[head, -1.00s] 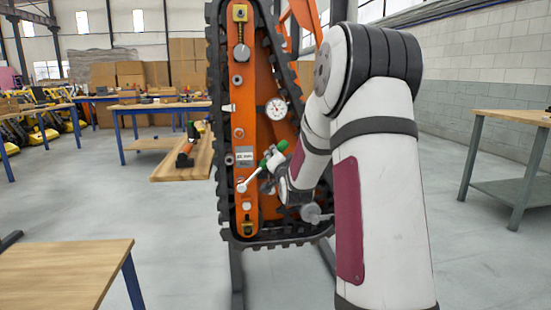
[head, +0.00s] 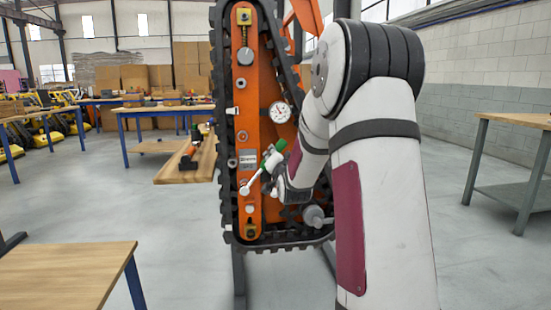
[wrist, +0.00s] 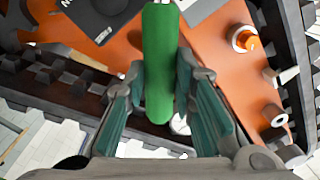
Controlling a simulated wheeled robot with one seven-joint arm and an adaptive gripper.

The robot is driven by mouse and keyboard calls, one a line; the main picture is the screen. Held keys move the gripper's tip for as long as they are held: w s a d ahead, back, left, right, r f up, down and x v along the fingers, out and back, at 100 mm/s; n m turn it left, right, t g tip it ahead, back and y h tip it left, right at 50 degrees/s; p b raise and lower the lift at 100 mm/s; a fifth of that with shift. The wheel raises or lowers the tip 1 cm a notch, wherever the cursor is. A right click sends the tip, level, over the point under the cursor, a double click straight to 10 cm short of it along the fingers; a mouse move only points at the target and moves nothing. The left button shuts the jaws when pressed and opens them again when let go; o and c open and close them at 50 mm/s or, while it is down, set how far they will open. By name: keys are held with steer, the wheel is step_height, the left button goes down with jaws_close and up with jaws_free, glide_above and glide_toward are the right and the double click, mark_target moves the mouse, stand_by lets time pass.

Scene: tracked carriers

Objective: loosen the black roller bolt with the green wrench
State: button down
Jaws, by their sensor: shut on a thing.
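The wrench has a green handle (head: 273,161) and a pale metal shaft (head: 255,181). My gripper (wrist: 161,75) is shut on the green handle, which runs between the two fingers in the wrist view. In the head view the wrench slants down to the left, its head (head: 245,190) against the lower part of the orange track frame (head: 247,120). The wrench head covers what lies behind it. I cannot pick out the black roller bolt for sure. The wrench's far end is out of sight in the wrist view.
The black track (head: 224,130) loops around the orange frame close to my gripper. Wooden tables stand at the lower left (head: 60,270) and right (head: 515,118). Open floor lies between.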

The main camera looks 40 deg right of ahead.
steer(key=shift+w+a+r+n, duration=0.35)
steer(key=shift+a+r+n, duration=0.15)
steer(key=shift+r+n, duration=0.1)
steer(key=shift+w+a+r+n, duration=0.4)
steer(key=shift+a+n, duration=0.2)
steer(key=shift+a, duration=0.1)
steer(key=shift+w+a+r+n+b, duration=0.35)
steer(key=shift+w+a+n, duration=0.1)
steer(key=shift+a+n, duration=0.15)
steer(key=shift+w+a+r+n, duration=0.15)
steer(key=shift+w+a+n, duration=0.2)
steer(key=shift+a+n, duration=0.2)
stand_by(0.4)
